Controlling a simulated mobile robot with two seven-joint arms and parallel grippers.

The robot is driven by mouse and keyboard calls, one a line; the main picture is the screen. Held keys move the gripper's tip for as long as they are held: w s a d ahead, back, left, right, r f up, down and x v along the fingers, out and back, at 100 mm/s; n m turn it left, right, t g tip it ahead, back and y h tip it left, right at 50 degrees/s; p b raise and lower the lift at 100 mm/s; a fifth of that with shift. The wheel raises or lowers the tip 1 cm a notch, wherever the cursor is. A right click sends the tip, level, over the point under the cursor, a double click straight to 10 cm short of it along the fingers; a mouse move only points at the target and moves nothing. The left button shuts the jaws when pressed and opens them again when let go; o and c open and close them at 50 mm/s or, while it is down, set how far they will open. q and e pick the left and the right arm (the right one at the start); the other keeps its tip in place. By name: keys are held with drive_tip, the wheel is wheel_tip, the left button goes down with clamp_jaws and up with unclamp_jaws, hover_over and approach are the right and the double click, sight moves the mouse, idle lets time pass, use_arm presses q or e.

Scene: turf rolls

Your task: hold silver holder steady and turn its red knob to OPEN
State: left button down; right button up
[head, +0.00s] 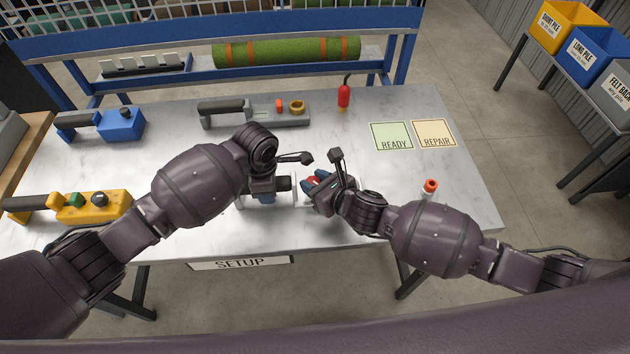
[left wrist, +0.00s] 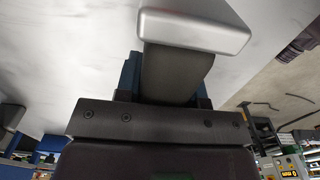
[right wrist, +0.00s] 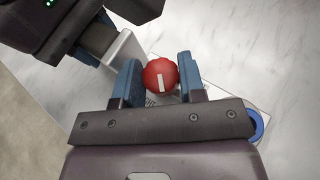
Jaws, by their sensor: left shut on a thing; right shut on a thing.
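The silver holder lies near the front middle of the table; its silver body (left wrist: 195,30) and dark grip (left wrist: 178,72) show in the left wrist view. My left gripper (head: 270,187) is shut on the dark grip. The round red knob (right wrist: 160,78) has a white line, nearly upright in the right wrist view. My right gripper (right wrist: 160,82) has its blue fingers on either side of the knob, shut on it. In the head view the right hand mostly covers the knob (head: 313,181). No OPEN mark is readable.
A blue tool (head: 122,124), a yellow tool (head: 92,206) and a grey tool (head: 285,112) lie around the left and back. READY (head: 391,131) and REPAIR (head: 434,128) cards are at the right. An orange-capped item (head: 430,187) stands near my right forearm.

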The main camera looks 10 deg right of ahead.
drive_tip(key=o, duration=0.7)
drive_tip(key=shift+c, duration=0.2)
drive_tip(key=v, duration=1.2)
